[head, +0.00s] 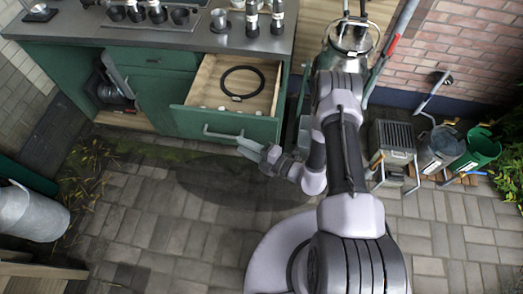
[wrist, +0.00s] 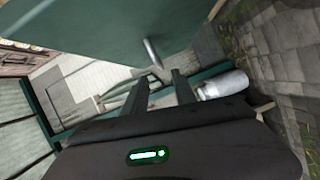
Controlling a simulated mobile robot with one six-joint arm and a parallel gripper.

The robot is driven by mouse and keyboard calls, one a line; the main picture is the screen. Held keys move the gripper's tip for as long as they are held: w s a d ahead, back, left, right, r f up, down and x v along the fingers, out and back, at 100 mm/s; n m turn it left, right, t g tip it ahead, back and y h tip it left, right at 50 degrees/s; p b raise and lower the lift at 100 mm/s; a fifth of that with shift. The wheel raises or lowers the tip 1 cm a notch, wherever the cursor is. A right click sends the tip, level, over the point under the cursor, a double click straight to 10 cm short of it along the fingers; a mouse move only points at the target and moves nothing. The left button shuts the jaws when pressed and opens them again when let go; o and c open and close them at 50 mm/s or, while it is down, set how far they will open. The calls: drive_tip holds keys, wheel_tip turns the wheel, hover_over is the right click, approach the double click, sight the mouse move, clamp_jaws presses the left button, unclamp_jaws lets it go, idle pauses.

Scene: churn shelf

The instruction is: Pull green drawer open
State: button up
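The green drawer (head: 255,128) is pulled out from the cabinet in the head view. Its pale wooden inside shows, with a black ring (head: 243,82) and small white pieces in it. A light bar handle (head: 222,134) is on its front. My gripper (head: 243,146) is by the right end of this handle. In the wrist view the drawer's green front (wrist: 100,30) fills the top, and one end of the handle (wrist: 152,50) shows just beyond my gripper (wrist: 160,77). Its two dark fingers are apart with nothing held between them. I cannot tell whether they touch the handle.
The worktop (head: 170,36) above carries several cups and bottles. A metal milk churn (head: 32,215) is at the far left. A grey crate (head: 391,140) and a green bucket (head: 479,150) stand at right. Paving in front is clear.

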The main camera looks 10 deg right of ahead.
drive_tip(key=p+v, duration=0.1)
drive_tip(key=v, duration=0.7)
